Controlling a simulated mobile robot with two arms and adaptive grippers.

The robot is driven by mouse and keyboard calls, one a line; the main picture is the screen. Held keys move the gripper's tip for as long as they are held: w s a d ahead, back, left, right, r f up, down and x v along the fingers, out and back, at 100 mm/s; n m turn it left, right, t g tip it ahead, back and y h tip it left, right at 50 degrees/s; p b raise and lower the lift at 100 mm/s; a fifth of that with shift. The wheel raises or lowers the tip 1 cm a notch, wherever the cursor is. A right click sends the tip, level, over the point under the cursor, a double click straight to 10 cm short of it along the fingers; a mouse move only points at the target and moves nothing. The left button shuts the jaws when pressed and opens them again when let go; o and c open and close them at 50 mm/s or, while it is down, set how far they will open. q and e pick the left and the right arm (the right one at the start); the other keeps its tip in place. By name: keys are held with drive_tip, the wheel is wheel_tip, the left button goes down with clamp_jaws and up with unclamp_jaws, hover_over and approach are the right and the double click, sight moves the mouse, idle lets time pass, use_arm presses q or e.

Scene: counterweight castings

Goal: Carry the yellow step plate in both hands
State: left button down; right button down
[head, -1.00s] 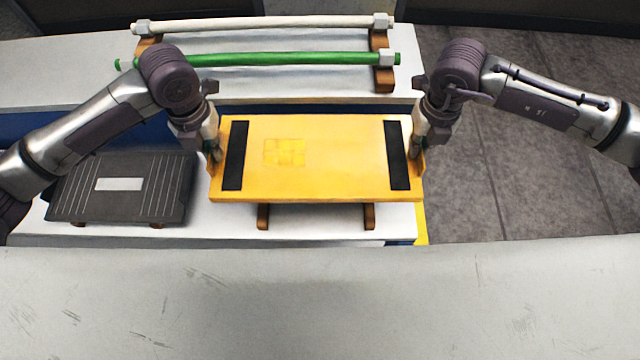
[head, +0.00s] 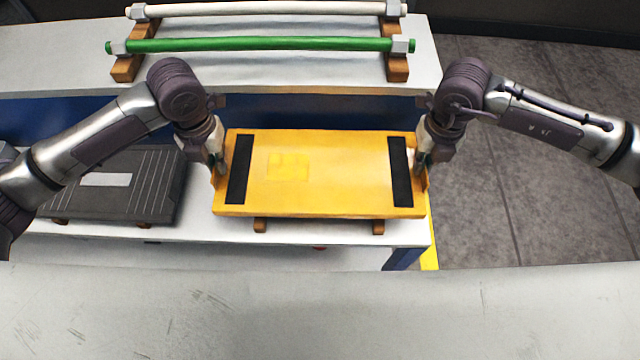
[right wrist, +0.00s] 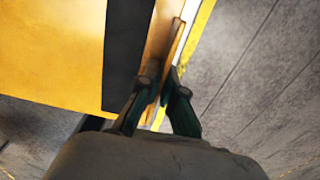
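The yellow step plate (head: 330,180) has a black strip near each end and a paler patch left of its middle. It is level above the lower white shelf, with two brown supports showing below its front edge. My left gripper (head: 220,170) is at its left end and my right gripper (head: 424,168) at its right end. In the right wrist view, the right fingers (right wrist: 160,98) are closed on the upright end flange of the step plate (right wrist: 55,50). The left fingertips are small and partly hidden, but appear closed on the left flange.
A dark ribbed case (head: 120,195) lies on the shelf to the left. Behind, a green bar (head: 260,44) and a white bar (head: 270,10) rest on brown supports on a higher shelf. A pale surface (head: 320,310) fills the front. Open floor (head: 530,160) lies to the right.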

sight(223, 177)
use_arm(q)
drive_tip(key=shift+f, duration=0.1)
use_arm(e)
drive_tip(key=shift+f, duration=0.1)
